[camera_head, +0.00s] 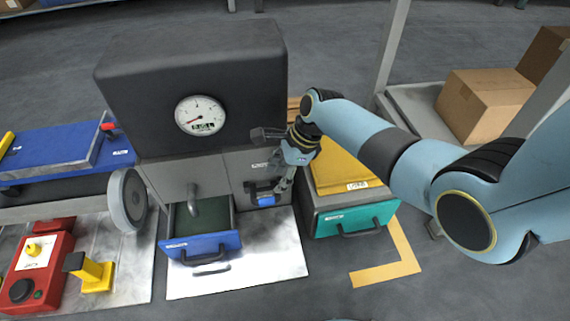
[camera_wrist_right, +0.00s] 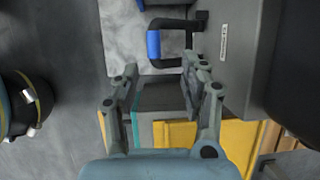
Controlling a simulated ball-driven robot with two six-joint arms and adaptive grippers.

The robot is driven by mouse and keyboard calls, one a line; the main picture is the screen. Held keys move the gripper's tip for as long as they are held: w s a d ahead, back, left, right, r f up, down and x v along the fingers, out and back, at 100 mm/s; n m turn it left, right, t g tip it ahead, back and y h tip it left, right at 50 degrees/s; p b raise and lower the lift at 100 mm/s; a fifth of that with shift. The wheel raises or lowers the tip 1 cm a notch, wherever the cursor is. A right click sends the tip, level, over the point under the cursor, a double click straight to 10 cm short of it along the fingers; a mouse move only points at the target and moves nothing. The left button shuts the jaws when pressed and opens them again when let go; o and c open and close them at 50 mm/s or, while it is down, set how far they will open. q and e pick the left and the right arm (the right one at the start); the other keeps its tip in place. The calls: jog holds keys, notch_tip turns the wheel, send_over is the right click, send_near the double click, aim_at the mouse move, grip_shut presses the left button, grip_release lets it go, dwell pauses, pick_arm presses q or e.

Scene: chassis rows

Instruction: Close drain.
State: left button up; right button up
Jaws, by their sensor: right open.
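A dark grey machine (camera_head: 190,75) has a grey lower cabinet with a bent grey spout (camera_head: 194,203) over an open blue drawer (camera_head: 205,246). A black bracket-shaped handle with a blue grip (camera_head: 266,201) sits on the cabinet's front, right of the spout; it looks like the drain lever, but its label is too small to read. The handle's blue grip (camera_wrist_right: 153,44) also shows in the right wrist view. My right gripper (camera_head: 279,174) is open and empty close to the handle. In the wrist view the handle lies just beyond the fingertips (camera_wrist_right: 162,82). My left gripper is out of view.
A box with a teal drawer (camera_head: 350,220) and yellow top (camera_head: 345,170) stands right of the machine. A grey handwheel (camera_head: 128,200) is at its left. A red control box (camera_head: 38,268) and yellow pedestal (camera_head: 97,277) stand at the lower left. A round gauge (camera_head: 200,115) is above.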

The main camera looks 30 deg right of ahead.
jog(key=v, duration=0.3)
jog(key=shift+d+r, duration=0.1)
jog(key=shift+r, duration=0.2)
dwell(0.6)
